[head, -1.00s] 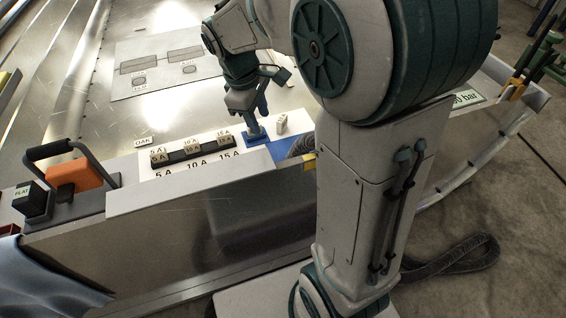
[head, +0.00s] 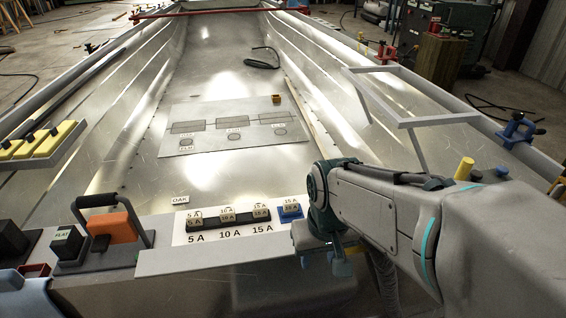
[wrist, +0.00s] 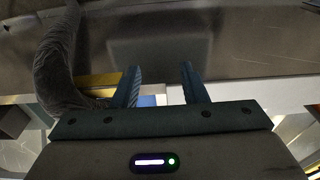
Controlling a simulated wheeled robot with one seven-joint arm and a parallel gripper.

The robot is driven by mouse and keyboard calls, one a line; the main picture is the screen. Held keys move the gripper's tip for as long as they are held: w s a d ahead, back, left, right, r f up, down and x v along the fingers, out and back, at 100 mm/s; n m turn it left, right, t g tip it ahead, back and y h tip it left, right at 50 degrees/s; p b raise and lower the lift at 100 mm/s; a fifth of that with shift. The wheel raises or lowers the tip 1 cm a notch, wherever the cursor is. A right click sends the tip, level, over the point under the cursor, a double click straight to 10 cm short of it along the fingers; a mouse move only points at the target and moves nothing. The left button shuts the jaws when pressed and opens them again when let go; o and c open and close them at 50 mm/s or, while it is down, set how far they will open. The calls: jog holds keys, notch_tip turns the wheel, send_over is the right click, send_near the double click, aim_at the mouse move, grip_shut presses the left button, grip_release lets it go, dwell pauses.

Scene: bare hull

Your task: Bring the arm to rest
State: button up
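My arm is folded low at the right of the head view, with its grey forearm reaching in from the right edge. My gripper (head: 341,268) points down in front of the bench edge, right of the fuse rack, and is partly hidden by my wrist. In the wrist view my gripper (wrist: 160,76) has its two blue fingers apart with nothing held between them. A black fuse rack (head: 213,229) marked 5 A, 10 A and 15 A carries small labelled blocks. A blue holder (head: 291,221) to its right bears a block marked 15 A.
An orange switch box (head: 113,227) with a black handle stands left of the rack. A grey corrugated hose (wrist: 57,60) runs close to my gripper's left in the wrist view. A marked plate (head: 235,137) lies in the open metal hull. Yellow blocks (head: 53,139) sit at far left.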

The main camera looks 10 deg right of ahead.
notch_tip(320, 180, up, 34)
jog(key=t+p, duration=0.1)
jog(key=p, duration=2.8)
jog(key=shift+d+f+t+p, duration=0.25)
jog(key=shift+d+t+p, duration=0.05)
jog(key=shift+p, duration=0.1)
